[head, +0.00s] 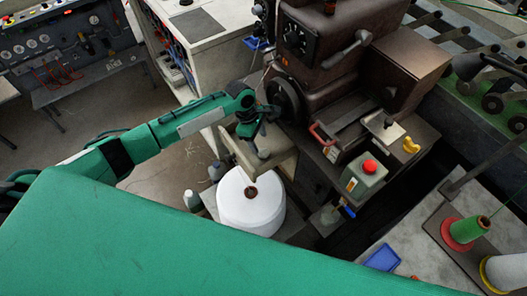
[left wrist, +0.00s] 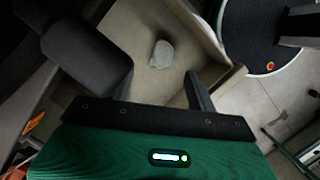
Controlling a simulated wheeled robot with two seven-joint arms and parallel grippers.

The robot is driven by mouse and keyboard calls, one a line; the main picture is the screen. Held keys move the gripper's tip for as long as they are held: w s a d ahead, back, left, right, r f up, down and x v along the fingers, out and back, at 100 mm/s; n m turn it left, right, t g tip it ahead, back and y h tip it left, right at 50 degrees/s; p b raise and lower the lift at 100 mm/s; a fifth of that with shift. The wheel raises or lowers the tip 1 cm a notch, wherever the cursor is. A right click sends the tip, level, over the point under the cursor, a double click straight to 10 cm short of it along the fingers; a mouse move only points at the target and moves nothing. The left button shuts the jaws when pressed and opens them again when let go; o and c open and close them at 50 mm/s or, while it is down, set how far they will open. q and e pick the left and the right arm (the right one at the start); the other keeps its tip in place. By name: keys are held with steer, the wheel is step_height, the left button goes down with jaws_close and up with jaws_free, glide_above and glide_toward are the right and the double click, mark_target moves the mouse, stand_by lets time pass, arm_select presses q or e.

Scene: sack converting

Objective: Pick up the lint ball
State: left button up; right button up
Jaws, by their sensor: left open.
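The lint ball (left wrist: 161,54) is a small pale grey lump lying on the floor of a beige open tray (left wrist: 190,22) in the left wrist view. The tray also shows in the head view (head: 277,172), beside the brown machine. My left gripper (head: 253,134) is over the tray's far left part in the head view. It is open, its dark fingers on either side of the lint ball in the left wrist view. The ball appears beyond the fingers and untouched; the exact gap cannot be told. My right gripper is not in view.
A large white roll (head: 236,209) stands in front of the tray. The brown machine (head: 335,40) rises close behind it. A grey-green box with a red button (head: 370,167) and a yellow part (head: 411,145) are to the right. A green spool (head: 470,229) stands farther right.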

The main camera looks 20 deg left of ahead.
mark_target(262, 151)
arm_select(q)
steer(key=shift+f, duration=0.25)
steer(key=shift+s+d+f, duration=0.1)
steer(key=shift+d+f, duration=0.05)
steer(key=shift+f, duration=0.1)
steer(key=p+x, duration=0.1)
steer(key=x, duration=0.2)
steer(key=shift+f, duration=0.35)
steer(key=shift+d+f, duration=0.15)
steer(key=shift+f, duration=0.3)
steer(key=c, duration=1.1)
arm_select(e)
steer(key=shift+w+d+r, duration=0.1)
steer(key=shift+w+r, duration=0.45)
